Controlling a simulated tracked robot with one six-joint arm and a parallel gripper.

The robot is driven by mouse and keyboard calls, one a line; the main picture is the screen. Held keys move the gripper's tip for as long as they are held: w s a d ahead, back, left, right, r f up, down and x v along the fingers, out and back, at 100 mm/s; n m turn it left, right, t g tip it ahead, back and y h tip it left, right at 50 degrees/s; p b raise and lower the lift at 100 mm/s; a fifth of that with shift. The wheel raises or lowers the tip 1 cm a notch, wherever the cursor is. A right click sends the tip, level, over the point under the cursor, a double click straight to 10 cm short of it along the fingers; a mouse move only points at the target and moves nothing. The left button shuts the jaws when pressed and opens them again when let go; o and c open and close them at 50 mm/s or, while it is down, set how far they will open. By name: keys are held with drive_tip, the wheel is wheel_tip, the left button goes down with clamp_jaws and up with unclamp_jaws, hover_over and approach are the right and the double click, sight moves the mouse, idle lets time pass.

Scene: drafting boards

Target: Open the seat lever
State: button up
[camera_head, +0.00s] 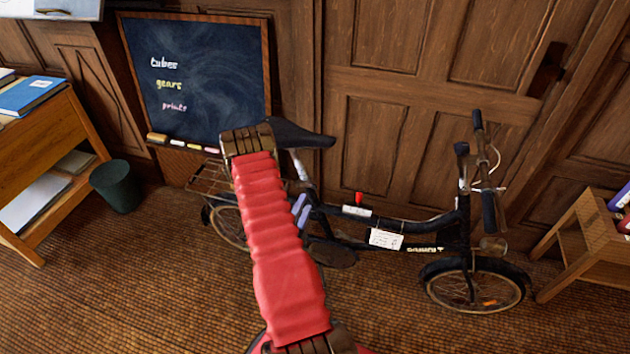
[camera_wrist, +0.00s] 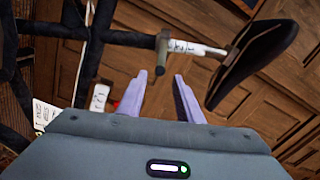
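A black bicycle (camera_head: 405,232) stands side-on in front of the wooden door, with its dark saddle (camera_head: 303,136) at the left end. The saddle also shows at the upper right of the wrist view (camera_wrist: 262,50). The pale seat post (camera_wrist: 195,48) runs from it into a dark frame tube. A small brownish clamp piece, seemingly the seat lever (camera_wrist: 162,53), sits where post and tube meet. My gripper (camera_wrist: 160,75) has two lavender fingers, apart and empty, below this piece in the picture. In the head view my gripper (camera_head: 301,208) is beside the frame under the saddle.
A chalkboard (camera_head: 195,75) leans behind the rear wheel. A dark bin (camera_head: 117,186) and wooden shelf (camera_head: 50,150) stand left; another wooden stand (camera_head: 590,238) stands right of the front wheel. The frame carries a white card (camera_head: 386,239) and a red piece (camera_head: 359,198). Front floor is clear.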

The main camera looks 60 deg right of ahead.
sight(306, 186)
drive_tip(key=d, duration=0.4)
drive_tip(key=w+d, duration=0.1)
drive_tip(key=d, duration=0.4)
drive_tip(key=w+d, duration=0.1)
drive_tip(key=d, duration=0.3)
drive_tip(key=shift+w+d, duration=0.1)
drive_tip(key=shift+d, duration=0.25)
drive_tip(key=shift+c, duration=0.4)
clamp_jaws()
drive_tip(key=shift+f, duration=0.1)
